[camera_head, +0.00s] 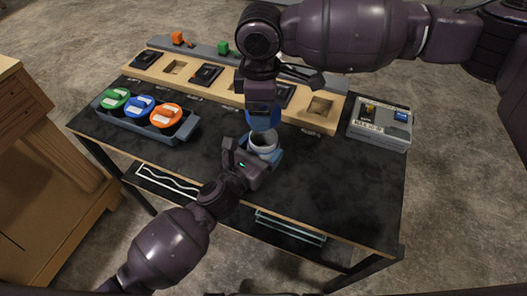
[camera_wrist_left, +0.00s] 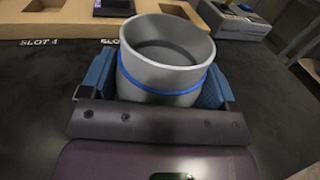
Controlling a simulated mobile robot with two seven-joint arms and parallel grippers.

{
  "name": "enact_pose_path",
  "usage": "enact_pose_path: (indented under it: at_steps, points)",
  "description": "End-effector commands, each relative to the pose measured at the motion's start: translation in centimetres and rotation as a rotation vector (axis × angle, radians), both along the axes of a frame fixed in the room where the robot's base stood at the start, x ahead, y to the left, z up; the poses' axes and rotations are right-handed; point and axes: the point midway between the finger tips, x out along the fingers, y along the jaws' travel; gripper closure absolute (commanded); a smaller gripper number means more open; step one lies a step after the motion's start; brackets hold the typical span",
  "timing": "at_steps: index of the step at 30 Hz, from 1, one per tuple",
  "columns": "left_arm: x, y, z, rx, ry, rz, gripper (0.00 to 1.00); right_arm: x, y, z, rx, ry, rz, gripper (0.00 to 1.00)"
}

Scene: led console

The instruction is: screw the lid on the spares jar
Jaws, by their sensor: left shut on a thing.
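The spares jar (camera_head: 263,142) is a grey open cylinder with a blue band, and it stands upright near the middle of the dark table. In the left wrist view the jar (camera_wrist_left: 165,75) has no lid on, and its inside shows. My left gripper (camera_head: 262,153) is shut on it, with blue pads (camera_wrist_left: 158,85) on both sides. My right gripper (camera_head: 263,119) points down just behind and above the jar; its fingertips overlap and I cannot tell whether they hold anything. Green (camera_head: 116,97), blue (camera_head: 140,105) and orange (camera_head: 166,115) lids sit in a grey tray at the left.
The tray (camera_head: 180,137) stands at the table's left. A wooden slotted console (camera_head: 215,85) runs along the back, with dark modules in some slots and others empty. A grey box (camera_head: 380,125) stands at the back right. The table's front right (camera_head: 350,190) is clear.

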Motion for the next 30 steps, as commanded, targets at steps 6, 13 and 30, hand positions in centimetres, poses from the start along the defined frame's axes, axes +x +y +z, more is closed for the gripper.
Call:
enact_pose_path:
  at_steps: [6, 13, 30]
  points:
    - [0.0, 0.0, 0.0, 0.000, 0.000, 0.000, 0.61, 0.0, 0.0, -0.4, 0.000, 0.001, 0.000, 0.46]
    - [0.0, 0.0, 0.0, 0.000, 0.000, 0.000, 0.61, -0.1, 0.0, -3.0, 0.000, 0.002, -0.001, 0.46]
    - [0.0, 0.0, 0.0, 0.000, 0.000, 0.000, 0.61, 0.0, 0.0, -5.0, 0.000, -0.001, 0.000, 0.46]
